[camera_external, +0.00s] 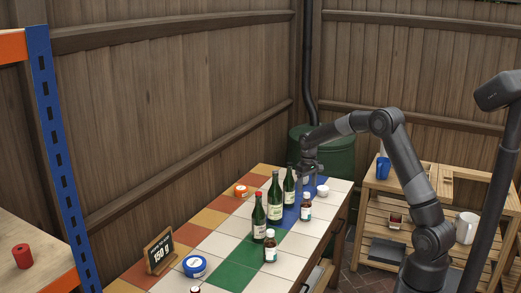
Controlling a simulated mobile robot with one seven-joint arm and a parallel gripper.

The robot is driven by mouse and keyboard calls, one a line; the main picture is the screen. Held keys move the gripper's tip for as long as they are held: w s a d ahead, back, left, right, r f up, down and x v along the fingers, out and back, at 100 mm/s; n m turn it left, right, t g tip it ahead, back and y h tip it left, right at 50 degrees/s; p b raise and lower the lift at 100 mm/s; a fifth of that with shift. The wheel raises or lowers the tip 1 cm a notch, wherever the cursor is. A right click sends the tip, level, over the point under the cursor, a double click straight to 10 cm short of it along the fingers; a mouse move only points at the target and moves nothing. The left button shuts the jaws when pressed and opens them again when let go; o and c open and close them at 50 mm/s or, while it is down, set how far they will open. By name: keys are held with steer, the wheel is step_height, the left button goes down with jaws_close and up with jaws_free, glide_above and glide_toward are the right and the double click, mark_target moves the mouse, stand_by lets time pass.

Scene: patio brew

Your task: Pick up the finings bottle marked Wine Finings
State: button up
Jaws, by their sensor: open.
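Several small brown bottles with pale labels stand upright on the tiled table (232,249). One small brown bottle (306,208) is near the right edge on the blue tiles. Another small brown bottle (270,247) is nearer the camera, beside the green tiles. The top of what looks like a third (195,290) shows at the bottom edge. The label words are too small to read, so I cannot tell which is marked Wine Finings. My gripper (306,186) is open and points down over the far part of the table, behind the first small bottle. Its fingers are hard to make out.
Tall green bottles (258,222) stand in a row left of my gripper. A white bowl (323,190) is close on its right. An orange tub (241,191), a blue-lidded tub (195,266) and a 150 g sign (159,252) stand leftward. A wooden shelf (400,207) is at right.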

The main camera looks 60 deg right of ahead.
mark_target(307, 193)
step_height(307, 193, down, 3)
steer(key=shift+r, duration=0.15)
steer(key=f, duration=0.3)
steer(key=d+f, duration=0.1)
steer(key=f, duration=0.1)
steer(key=shift+w+f, duration=0.1)
steer(key=shift+w, duration=0.05)
steer(key=c, duration=1.5)
